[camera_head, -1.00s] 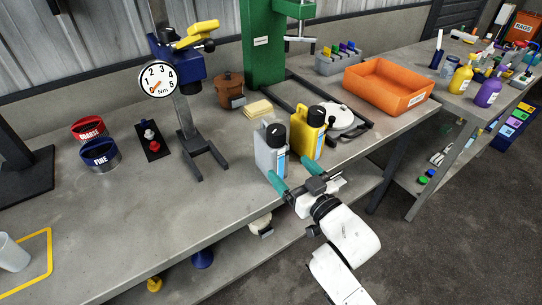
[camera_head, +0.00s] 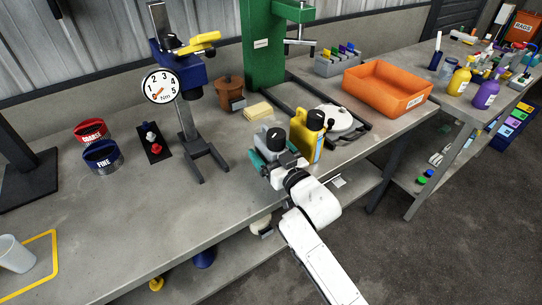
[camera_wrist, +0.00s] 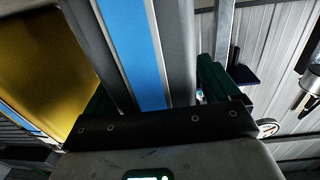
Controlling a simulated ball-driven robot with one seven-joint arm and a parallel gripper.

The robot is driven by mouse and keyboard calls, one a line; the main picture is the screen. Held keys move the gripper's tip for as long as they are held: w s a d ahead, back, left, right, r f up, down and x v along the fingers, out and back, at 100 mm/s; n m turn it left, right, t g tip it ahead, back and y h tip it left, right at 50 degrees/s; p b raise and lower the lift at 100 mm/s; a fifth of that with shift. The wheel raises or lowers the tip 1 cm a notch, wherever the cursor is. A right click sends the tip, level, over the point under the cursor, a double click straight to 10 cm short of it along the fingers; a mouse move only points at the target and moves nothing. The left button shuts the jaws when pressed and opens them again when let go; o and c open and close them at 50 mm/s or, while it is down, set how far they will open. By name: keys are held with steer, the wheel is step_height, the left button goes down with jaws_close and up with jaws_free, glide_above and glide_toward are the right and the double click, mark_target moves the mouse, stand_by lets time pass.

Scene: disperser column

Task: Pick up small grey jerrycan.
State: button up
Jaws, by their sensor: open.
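The small grey jerrycan (camera_head: 263,141) with a black cap stands on the bench, its lower part mostly hidden by my gripper. My gripper (camera_head: 273,157) is open at the jerrycan, with a teal finger on its left side. In the wrist view the jerrycan's grey body (camera_wrist: 178,45) and blue label fill the space between the two teal fingers. I cannot tell whether either finger touches it.
A yellow jerrycan (camera_head: 308,135) stands close on the right and shows large in the wrist view (camera_wrist: 40,70). An orange bin (camera_head: 388,90) stands farther right.

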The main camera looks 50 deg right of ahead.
steer(key=shift+c, duration=0.4)
steer(key=shift+r, duration=0.1)
jaws_close()
